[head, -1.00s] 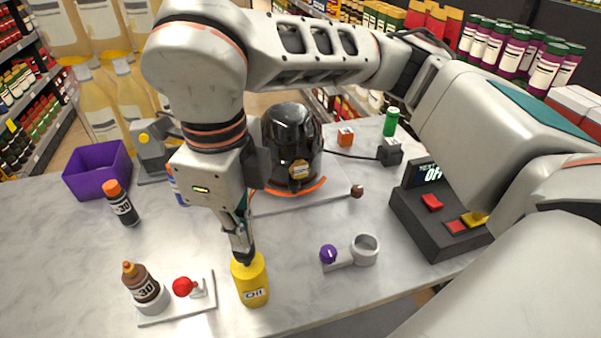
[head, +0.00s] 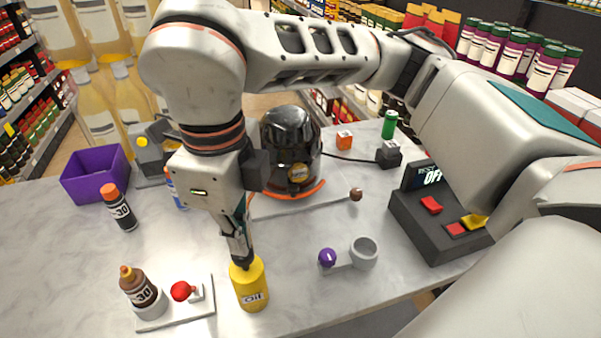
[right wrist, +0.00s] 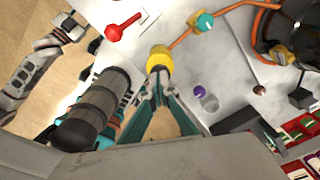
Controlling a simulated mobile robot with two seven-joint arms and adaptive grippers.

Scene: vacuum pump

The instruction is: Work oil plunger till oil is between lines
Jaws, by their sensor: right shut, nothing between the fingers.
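The yellow bottle marked "Oil" (head: 251,292) stands upright at the front edge of the counter. My right gripper (head: 243,264) points down at its top, shut with nothing between the fingers. The fingertips are at or just above the dark cap, and they hide most of it. In the right wrist view the closed fingers (right wrist: 160,78) meet the yellow bottle (right wrist: 160,57) from above. The black glossy vacuum pump (head: 290,150) stands at the back with an orange band at its base. The oil level and its lines cannot be made out. My left gripper is outside the head view.
Left of the bottle, a white plate holds a red-knobbed lever (head: 181,291) and a brown "30" bottle (head: 138,287). A purple bin (head: 95,178) is back left. A purple knob and grey ring (head: 364,252) stand right of the bottle. A control box (head: 440,225) reads OFF.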

